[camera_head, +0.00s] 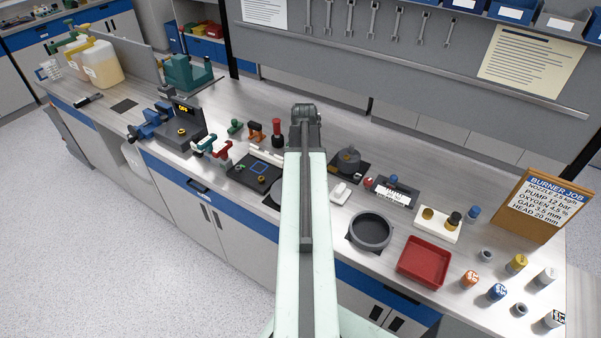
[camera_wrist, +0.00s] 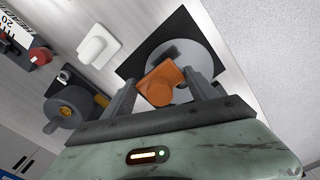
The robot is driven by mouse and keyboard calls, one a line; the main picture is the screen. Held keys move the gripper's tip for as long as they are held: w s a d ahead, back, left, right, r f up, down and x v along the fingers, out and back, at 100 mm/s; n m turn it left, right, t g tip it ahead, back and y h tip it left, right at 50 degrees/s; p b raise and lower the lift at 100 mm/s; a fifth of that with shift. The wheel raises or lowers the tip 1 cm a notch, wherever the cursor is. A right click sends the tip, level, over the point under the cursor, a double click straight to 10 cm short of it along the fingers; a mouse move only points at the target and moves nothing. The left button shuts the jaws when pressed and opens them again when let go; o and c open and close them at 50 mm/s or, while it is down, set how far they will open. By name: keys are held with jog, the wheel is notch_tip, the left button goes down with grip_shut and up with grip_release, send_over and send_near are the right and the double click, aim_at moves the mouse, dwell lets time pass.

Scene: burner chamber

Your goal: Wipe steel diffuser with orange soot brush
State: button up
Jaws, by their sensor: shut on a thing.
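In the wrist view my gripper (camera_wrist: 163,88) is shut on the orange soot brush (camera_wrist: 160,84), which sits between its two fingers. Behind the brush is the round grey steel diffuser (camera_wrist: 197,57), lying on a black square mat (camera_wrist: 181,20). A dark patch shows on the diffuser beside the brush. I cannot tell whether the brush touches the diffuser. In the head view my arm hides the gripper and brush, and only the left edge of a grey disc (camera_head: 276,193) shows beside the arm.
A white block (camera_wrist: 97,43) and a round grey fitting (camera_wrist: 70,108) are near the gripper in the wrist view. In the head view, a dark round pan (camera_head: 371,232) and a red tray (camera_head: 424,262) stand right of my arm. Several small tools stand to its left.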

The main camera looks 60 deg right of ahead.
notch_tip(320, 180, down, 6)
jog(key=b, duration=0.5)
jog(key=shift+b, duration=0.3)
jog(key=shift+a+f, duration=0.2)
jog(key=shift+a+r, duration=0.15)
jog(key=shift+a, duration=0.6)
jog(key=shift+a+r, duration=0.1)
jog(key=shift+a, duration=0.6)
jog(key=shift+f+b, duration=0.3)
jog(key=shift+f, duration=0.05)
jog(key=shift+d+r, duration=0.15)
jog(key=shift+d, duration=0.7)
jog(key=shift+d, duration=0.1)
